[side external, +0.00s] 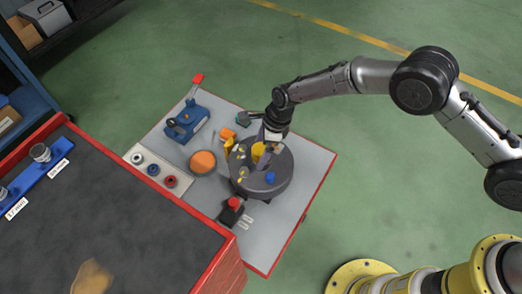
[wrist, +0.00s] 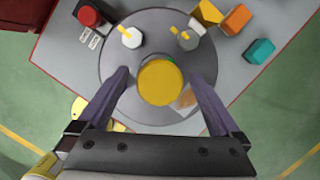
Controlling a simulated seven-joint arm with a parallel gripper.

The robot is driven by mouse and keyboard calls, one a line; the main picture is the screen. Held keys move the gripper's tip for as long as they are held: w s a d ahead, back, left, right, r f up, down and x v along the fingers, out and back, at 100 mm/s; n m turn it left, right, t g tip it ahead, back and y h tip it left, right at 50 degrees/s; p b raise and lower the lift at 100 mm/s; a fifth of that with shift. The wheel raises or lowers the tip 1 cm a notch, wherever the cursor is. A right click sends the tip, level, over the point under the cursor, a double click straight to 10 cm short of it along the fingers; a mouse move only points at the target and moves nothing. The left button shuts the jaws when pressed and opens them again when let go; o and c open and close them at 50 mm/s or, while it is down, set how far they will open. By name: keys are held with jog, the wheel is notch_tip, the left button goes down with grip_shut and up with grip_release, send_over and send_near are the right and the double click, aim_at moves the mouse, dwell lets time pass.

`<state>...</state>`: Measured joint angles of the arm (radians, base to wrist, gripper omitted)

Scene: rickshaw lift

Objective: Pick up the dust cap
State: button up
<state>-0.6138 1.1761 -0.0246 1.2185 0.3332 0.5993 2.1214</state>
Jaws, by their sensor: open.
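A round yellow cap (wrist: 160,82), which looks like the dust cap, sits on a dark grey round turntable (wrist: 112,58). In the side view the yellow cap (side external: 258,151) shows partly behind my gripper (side external: 264,143). In the wrist view my gripper (wrist: 160,76) is open, with one purple-grey finger on each side of the cap. Gaps show between the cap and both fingers. I cannot tell how far the fingertips are above the turntable.
The turntable also bears small yellow-tabbed parts and a blue knob (side external: 270,178). On the grey board (side external: 308,163) around it are a red button (side external: 234,203), an orange disc (side external: 203,162), orange blocks (side external: 227,134) and a blue vise-like device (side external: 187,121). A dark bench (side external: 150,235) stands at left.

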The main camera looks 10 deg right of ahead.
jog(key=c, duration=1.4)
jog(key=shift+r, duration=0.15)
